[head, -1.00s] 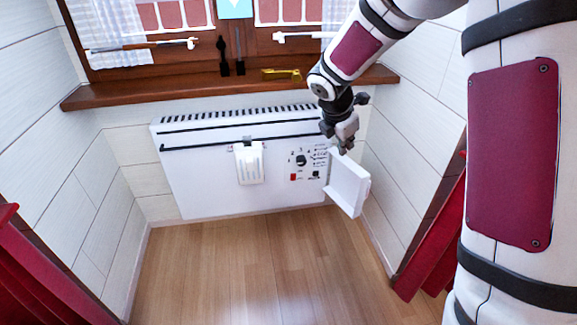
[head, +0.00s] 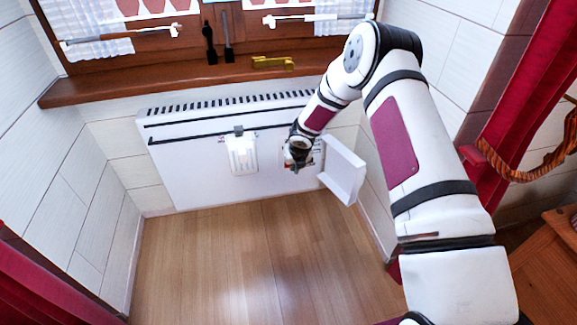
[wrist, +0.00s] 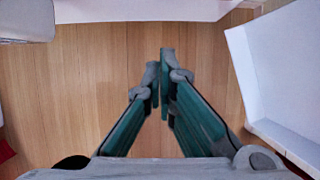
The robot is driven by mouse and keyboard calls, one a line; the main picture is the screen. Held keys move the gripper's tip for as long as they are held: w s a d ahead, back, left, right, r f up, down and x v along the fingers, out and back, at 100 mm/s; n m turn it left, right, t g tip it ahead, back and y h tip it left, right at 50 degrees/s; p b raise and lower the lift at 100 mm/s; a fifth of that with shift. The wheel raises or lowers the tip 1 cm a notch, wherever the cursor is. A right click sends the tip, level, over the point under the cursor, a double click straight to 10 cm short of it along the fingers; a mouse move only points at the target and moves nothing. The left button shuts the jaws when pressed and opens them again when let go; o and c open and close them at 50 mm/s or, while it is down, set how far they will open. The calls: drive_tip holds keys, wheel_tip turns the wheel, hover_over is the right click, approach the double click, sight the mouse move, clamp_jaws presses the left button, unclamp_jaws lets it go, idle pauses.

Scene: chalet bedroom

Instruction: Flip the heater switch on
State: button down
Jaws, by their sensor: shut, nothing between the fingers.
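The white heater (head: 190,170) hangs on the wall under the window sill. Its control panel (head: 316,153) at the right is mostly covered by my gripper, so the knob and the red switch are hidden. The cover flap (head: 345,170) stands open at the panel's right; it also shows at the right of the wrist view (wrist: 285,65). My gripper (head: 297,163) is in front of the panel; I cannot tell whether it touches it. In the wrist view my gripper (wrist: 160,80) is shut and empty, over the floor, below a white edge at the top.
A white box (head: 243,157) is on the heater's front, left of my gripper. The wooden sill (head: 110,90) juts out above, with a yellow object (head: 272,62) on it. The wooden floor (head: 240,260) in front is clear. A red curtain (head: 530,85) hangs at the right.

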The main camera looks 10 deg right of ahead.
idle(0.3)
drive_tip(key=w+f+b, duration=0.5)
drive_tip(key=w+f, duration=0.3)
drive_tip(key=shift+f+b, duration=0.25)
drive_tip(key=shift+b, duration=0.1)
